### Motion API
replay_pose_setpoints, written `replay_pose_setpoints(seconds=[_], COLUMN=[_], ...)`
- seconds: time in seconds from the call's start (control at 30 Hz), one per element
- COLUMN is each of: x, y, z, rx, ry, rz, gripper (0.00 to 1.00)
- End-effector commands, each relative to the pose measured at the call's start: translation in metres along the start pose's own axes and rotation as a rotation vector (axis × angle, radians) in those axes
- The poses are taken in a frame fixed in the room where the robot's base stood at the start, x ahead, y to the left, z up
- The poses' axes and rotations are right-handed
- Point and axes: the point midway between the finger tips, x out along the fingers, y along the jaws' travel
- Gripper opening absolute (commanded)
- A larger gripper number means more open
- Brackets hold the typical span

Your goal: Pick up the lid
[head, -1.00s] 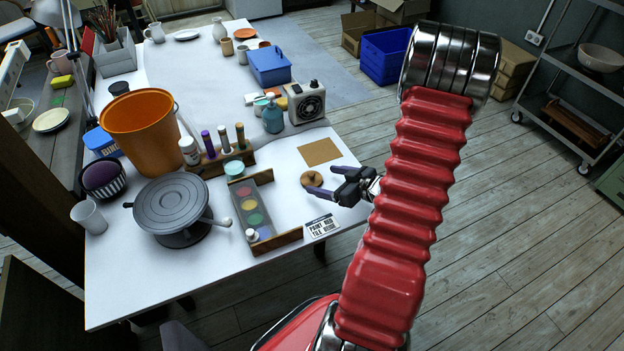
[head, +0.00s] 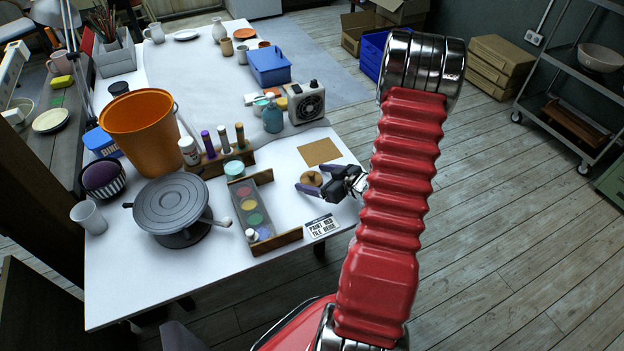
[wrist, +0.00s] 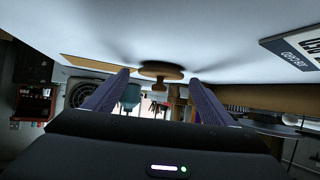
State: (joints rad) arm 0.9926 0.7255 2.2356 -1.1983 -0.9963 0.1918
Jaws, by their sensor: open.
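The lid (head: 311,176) is a small round tan-brown disc with a knob, lying on the white table near its right edge. In the head view the dark purple fingers of my gripper (head: 307,182) are spread at the lid and partly cover it. In the wrist view, which is upside down, the lid (wrist: 160,66) lies on the table surface with its knob towards me. It sits between and beyond the tips of my open gripper (wrist: 160,78). The fingers hold nothing, and I cannot tell whether they touch the lid.
A brown square mat (head: 320,152) lies just behind the lid. A printed card (head: 322,228) and a wooden paint tray (head: 254,206) are in front and to the left. A small heater-like box (head: 306,102) stands farther back. The table's right edge is close.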

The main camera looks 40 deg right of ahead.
Motion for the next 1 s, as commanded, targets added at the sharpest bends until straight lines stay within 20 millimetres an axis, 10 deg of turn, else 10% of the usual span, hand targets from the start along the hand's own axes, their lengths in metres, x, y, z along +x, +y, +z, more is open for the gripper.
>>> replay_pose_setpoints(seconds=[0.27,1.0], x=[-0.0002,-0.0002], y=[-0.0001,-0.0002], z=[-0.0001,-0.0002], rx=[0.0,0.0], ry=[0.0,0.0], rz=[0.0,0.0], gripper=[0.76,0.34])
